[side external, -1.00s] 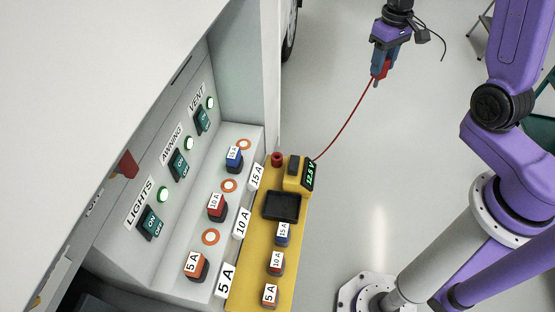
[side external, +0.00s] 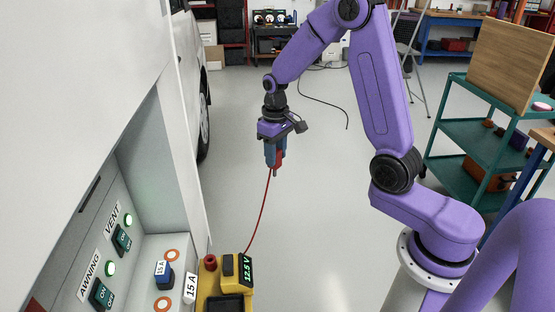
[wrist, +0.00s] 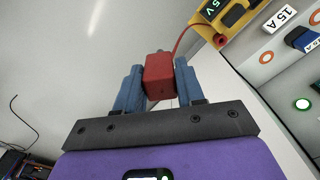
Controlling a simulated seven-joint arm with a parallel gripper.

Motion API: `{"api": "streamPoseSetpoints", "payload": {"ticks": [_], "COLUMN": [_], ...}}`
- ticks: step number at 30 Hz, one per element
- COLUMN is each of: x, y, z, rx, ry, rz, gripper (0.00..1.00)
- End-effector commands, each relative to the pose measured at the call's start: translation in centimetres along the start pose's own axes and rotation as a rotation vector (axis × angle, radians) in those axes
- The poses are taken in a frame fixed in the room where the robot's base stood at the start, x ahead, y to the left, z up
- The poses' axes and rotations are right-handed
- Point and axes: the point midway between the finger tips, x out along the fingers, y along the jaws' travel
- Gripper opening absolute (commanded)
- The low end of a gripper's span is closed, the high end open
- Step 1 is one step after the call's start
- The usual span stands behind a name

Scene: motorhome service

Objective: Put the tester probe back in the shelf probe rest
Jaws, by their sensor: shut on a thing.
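My gripper (side external: 274,160) is shut on the red tester probe (wrist: 158,75), held between its blue fingers in the wrist view. It hangs in the air above the floor, beyond and above the tester, with the probe's dark tip (side external: 275,173) pointing down. A red lead (side external: 262,215) runs from the probe down to the yellow tester (side external: 229,265), whose display reads 12.5 V.
The white vehicle wall (side external: 85,75) and its recess with labelled switches (side external: 122,238) are at left. A blue 15 A fuse (side external: 164,274) sits on the inner ledge. A green cart (side external: 470,145) stands at right. Open floor lies between.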

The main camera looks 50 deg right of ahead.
Motion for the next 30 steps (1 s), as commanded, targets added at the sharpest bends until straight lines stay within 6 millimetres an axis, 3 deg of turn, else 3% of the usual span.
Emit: {"api": "streamPoseSetpoints", "payload": {"ticks": [6,15,24,30], "x": [3.9,10.4,16.8,18.7], "y": [-4.4,-11.4,-17.8,-19.7], "z": [-4.7,-9.1,-10.8,-10.9], "rx": [-0.063,-0.142,-0.206,-0.224], "ry": [-0.005,-0.005,-0.003,0.000], "rz": [-0.001,0.000,0.000,-0.001], "gripper": [0.08,0.08,0.08,0.08]}}
